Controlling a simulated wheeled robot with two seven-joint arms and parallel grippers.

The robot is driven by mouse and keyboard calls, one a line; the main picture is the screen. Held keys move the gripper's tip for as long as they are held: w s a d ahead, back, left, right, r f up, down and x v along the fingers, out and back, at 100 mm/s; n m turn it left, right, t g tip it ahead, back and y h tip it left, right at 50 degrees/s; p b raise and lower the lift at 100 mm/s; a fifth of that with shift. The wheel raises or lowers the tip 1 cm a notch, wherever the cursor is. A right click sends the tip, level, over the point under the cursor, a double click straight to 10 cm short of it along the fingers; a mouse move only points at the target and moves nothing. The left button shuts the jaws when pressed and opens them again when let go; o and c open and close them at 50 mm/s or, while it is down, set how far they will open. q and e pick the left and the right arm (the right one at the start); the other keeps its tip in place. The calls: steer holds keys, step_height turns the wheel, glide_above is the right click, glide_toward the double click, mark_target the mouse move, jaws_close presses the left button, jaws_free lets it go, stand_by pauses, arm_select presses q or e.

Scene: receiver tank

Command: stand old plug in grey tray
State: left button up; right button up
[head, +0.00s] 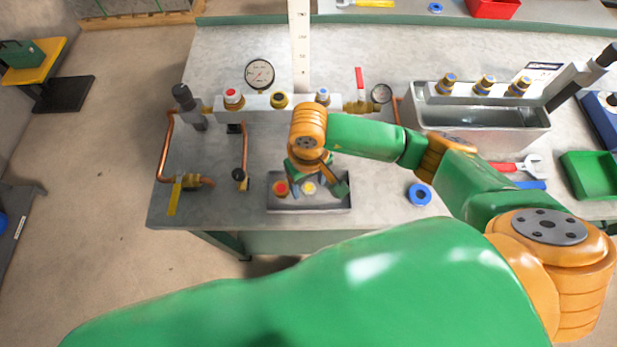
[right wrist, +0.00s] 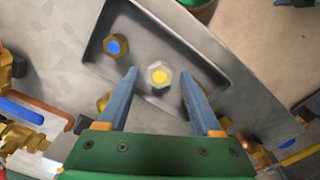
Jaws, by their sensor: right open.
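The grey tray (head: 325,207) lies near the front edge of the bench; its floor and rim also show in the right wrist view (right wrist: 205,42). A silver hex plug with a yellow top (right wrist: 158,76) stands upright in it, and its top shows in the head view (head: 309,188). A brass plug with a blue top (right wrist: 115,45) stands nearby in the tray. A red-topped plug (head: 281,188) is at the tray's left. My right gripper (right wrist: 160,74) is open over the tray, its fingertips either side of the yellow-topped plug; contact cannot be told. My left gripper is out of view.
Behind the tray is a manifold (head: 262,103) with capped ports, a gauge (head: 259,74) and a red-handled valve (head: 360,84). Copper pipes (head: 163,150) run left of the tray. A metal bin (head: 480,137) and a blue ring (head: 420,194) are at the right.

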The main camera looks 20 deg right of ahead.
mark_target(308, 187)
steer(key=shift+r, duration=0.45)
step_height(308, 187, up, 11)
steer(key=b, duration=0.2)
steer(key=shift+r, duration=0.15)
